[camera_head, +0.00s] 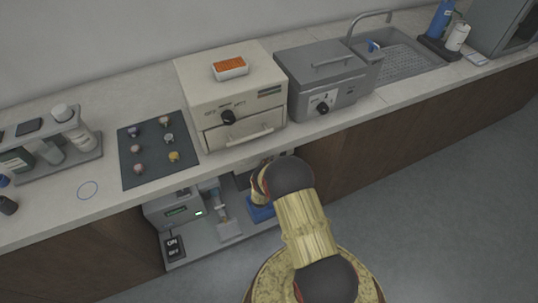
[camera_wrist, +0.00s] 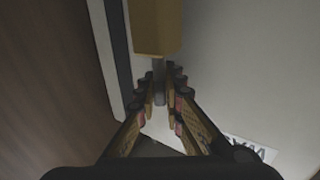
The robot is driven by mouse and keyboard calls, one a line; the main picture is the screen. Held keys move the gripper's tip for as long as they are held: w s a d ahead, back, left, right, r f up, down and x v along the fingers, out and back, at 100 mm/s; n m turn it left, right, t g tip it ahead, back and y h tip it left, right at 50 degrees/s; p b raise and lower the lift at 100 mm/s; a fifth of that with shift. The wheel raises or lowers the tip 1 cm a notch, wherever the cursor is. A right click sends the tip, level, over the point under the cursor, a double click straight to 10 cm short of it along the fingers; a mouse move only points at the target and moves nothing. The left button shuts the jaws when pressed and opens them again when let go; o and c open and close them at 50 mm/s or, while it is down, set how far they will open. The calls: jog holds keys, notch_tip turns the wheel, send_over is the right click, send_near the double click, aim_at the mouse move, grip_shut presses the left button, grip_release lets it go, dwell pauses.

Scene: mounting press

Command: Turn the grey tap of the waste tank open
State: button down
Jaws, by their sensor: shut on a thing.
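My gripper (camera_wrist: 162,88) is in the wrist view with its two fingers closed in around a narrow grey piece, which looks like the grey tap (camera_wrist: 159,70). The tap hangs straight down below a tan block (camera_wrist: 155,25). Beside it is a large pale surface (camera_wrist: 245,70), likely the waste tank, with part of a dark-lettered label (camera_wrist: 250,148) at the lower right. In the head view my arm reaches into the open bay under the counter and hides the tap and my fingertips.
The bay holds a grey device with a display (camera_head: 178,210), an ON/OFF switch (camera_head: 173,247) and a blue item (camera_head: 261,213) close to my arm. The counter edge and brown cabinet front (camera_head: 350,160) border the bay. A brown panel (camera_wrist: 45,90) stands left of my fingers.

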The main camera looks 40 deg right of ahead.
jog(key=n+t+y, duration=0.3)
jog(key=y, duration=0.1)
jog(key=shift+a+f+n+t+y, duration=0.1)
jog(key=shift+n+t+y, duration=1)
jog(key=shift+n+y, duration=1)
jog(key=shift+a+y, duration=0.1)
jog(key=shift+y, duration=0.5)
jog(key=c, duration=2.2)
grip_release()
jog(key=shift+o, duration=0.2)
jog(key=shift+w, duration=0.1)
jog(key=v, duration=1.2)
